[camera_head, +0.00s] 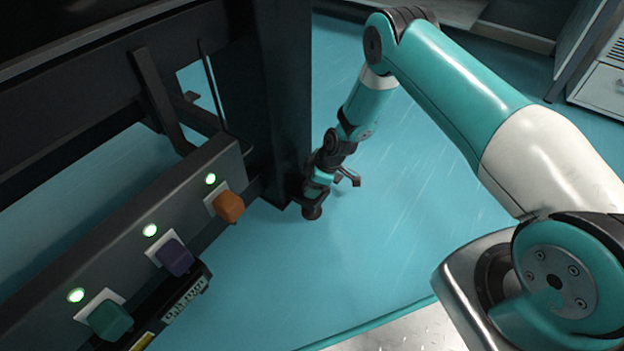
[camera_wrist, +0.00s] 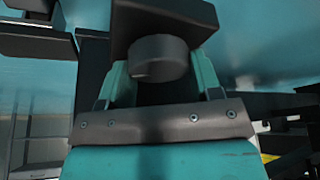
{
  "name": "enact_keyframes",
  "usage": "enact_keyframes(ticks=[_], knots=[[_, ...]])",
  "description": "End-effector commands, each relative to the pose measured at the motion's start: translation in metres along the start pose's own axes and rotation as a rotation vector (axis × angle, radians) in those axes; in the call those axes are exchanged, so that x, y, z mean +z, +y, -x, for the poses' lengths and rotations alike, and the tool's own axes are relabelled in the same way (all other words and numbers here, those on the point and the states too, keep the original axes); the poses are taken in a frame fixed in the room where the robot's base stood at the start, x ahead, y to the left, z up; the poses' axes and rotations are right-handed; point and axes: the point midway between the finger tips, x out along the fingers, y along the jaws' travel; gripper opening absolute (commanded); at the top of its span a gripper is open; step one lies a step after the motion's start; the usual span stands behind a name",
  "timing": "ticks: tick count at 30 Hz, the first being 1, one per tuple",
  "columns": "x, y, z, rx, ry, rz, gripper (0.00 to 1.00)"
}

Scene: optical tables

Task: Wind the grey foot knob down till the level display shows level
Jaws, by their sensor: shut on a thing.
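The grey foot knob (camera_wrist: 158,57) is a short round cylinder under a dark plate (camera_wrist: 135,18) in the wrist view. My gripper (camera_head: 317,185) is low beside the foot of the dark table leg in the head view. Its two teal fingers stand on either side of the knob in the wrist view, shut on it. In the head view the dark foot (camera_head: 312,211) shows just below the gripper, and the knob itself is hard to make out. I cannot make out a readable level display in either view.
The dark table leg (camera_head: 284,100) stands close left of my gripper. A rail carries orange (camera_head: 229,206), purple (camera_head: 175,257) and teal (camera_head: 110,320) knobs, each with a lit green lamp. A small panel with pale markings (camera_head: 187,300) sits below. The teal floor (camera_head: 400,230) right of the gripper is clear.

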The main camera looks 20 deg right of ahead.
Motion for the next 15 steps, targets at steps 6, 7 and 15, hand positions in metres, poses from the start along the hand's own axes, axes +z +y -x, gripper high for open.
enact_keyframes(ticks=[6,7,15], knots=[[-0.0017,-0.0012,0.004,0.07,-0.001,-0.172,0.35],[-0.0018,-0.0014,0.0038,0.08,-0.001,-0.195,0.35],[-0.0014,-0.0016,0.0025,0.156,-0.001,-0.377,0.35]])
